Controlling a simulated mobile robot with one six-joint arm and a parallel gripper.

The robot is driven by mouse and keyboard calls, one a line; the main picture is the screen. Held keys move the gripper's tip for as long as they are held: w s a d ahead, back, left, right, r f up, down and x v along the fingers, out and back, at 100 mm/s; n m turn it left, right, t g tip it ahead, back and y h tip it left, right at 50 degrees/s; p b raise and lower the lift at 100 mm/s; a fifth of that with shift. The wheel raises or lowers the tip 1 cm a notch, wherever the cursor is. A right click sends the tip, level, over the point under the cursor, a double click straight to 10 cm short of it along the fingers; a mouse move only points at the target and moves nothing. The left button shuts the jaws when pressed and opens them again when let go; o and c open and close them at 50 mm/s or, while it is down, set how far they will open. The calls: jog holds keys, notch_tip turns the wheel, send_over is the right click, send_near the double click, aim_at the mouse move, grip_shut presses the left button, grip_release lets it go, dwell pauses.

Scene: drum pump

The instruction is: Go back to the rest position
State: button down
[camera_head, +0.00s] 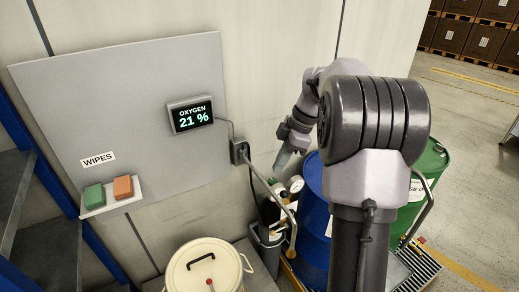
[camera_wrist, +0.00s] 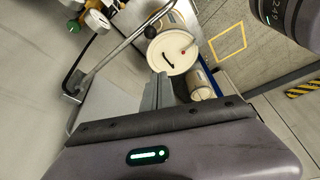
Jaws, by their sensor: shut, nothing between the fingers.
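My gripper (camera_head: 284,158) is on my raised arm in the head view, pointing down near the wall and above the gauge fittings. In the wrist view my gripper's fingers (camera_wrist: 160,90) are together with nothing between them. It touches nothing that I can see. The blue drum (camera_head: 313,205) stands below and to the right of it, partly hidden by my arm. A round gauge (camera_head: 296,184) and a green knob sit beside the drum; the gauge also shows in the wrist view (camera_wrist: 97,20).
A grey wall panel (camera_head: 120,110) carries the oxygen display (camera_head: 190,115), reading 21 %, and a shelf (camera_head: 112,198) with green and orange wipes. A cream lidded bin (camera_head: 205,275) stands below. A green drum (camera_head: 432,165) stands right. A bent metal tube (camera_head: 268,185) runs close to my gripper.

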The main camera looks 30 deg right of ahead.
jog(key=s+a+f+m+t+h+b, duration=0.1)
jog(key=s+a+m+b, duration=0.2)
jog(key=a+b, duration=0.25)
jog(key=s+a+f+m+b, duration=0.1)
jog(key=s+a+m+b, duration=0.25)
jog(key=a, duration=0.25)
jog(key=s+a+f+m+t+b, duration=0.3)
jog(key=s+a+f+m+b, duration=0.8)
jog(key=s, duration=0.5)
jog(key=shift+a+f+h, duration=0.3)
jog(key=shift+a+f, duration=0.2)
jog(key=shift+a, duration=0.45)
